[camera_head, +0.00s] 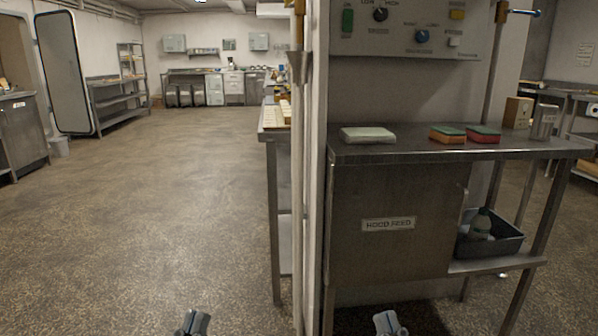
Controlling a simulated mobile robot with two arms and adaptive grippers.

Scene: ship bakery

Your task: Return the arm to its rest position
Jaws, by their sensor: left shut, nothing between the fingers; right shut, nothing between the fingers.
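My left gripper (193,322) shows at the bottom edge of the head view, left of the middle, over the floor. My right gripper (389,322) shows at the bottom edge, right of the middle, in front of the metal cabinet. Both are shut and empty, with only their finger ends in view. Neither touches anything that I can see. The rest of both arms is out of view.
A metal table (455,150) on the right bears a pale folded cloth (368,135), two sponges, a box and a clear container. Below it are a cabinet and a grey bin (490,245). A pillar (311,180) stands mid-view. Open floor (160,210) lies left.

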